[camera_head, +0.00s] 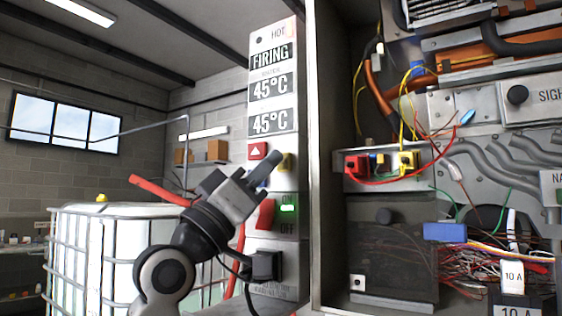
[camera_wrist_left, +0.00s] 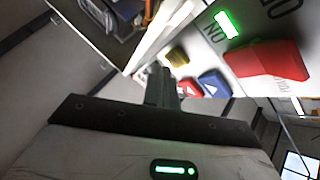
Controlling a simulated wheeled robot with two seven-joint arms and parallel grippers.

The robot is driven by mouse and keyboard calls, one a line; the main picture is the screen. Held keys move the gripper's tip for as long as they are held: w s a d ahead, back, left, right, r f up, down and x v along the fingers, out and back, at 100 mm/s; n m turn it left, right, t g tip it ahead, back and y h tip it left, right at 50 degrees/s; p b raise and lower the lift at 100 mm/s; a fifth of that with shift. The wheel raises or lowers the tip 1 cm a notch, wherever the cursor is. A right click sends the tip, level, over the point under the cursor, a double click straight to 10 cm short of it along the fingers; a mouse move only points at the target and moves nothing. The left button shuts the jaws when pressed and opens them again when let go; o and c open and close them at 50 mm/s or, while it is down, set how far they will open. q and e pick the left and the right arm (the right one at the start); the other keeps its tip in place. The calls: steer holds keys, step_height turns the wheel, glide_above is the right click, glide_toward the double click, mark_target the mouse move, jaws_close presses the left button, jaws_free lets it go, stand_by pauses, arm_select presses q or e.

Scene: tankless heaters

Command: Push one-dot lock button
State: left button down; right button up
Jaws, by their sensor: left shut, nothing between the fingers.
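My left gripper (camera_head: 274,160) is shut and empty, its fingertips in front of the narrow control panel (camera_head: 286,230), close to a yellow button (camera_head: 285,161). In the left wrist view the shut fingers (camera_wrist_left: 162,72) point towards the panel, and the yellow button (camera_wrist_left: 177,56) shows just beyond their tips. I cannot tell whether they touch it. No dot mark is readable on any button. A red button with a white triangle (camera_head: 258,151) sits left of the yellow one. A blue button with a triangle (camera_wrist_left: 213,84) also shows in the wrist view. My right gripper is not in view.
Below are a red switch (camera_head: 266,213) and a lit green ON lamp (camera_head: 288,208). Displays above read FIRING and 45°C (camera_head: 271,88). An open heater cabinet with wires (camera_head: 390,245) stands right. A white caged tank (camera_head: 100,250) stands left.

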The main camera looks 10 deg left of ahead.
arm_select(q)
steer(key=s+a, duration=0.2)
steer(key=s, duration=0.3)
steer(key=shift+s, duration=0.35)
stand_by(0.5)
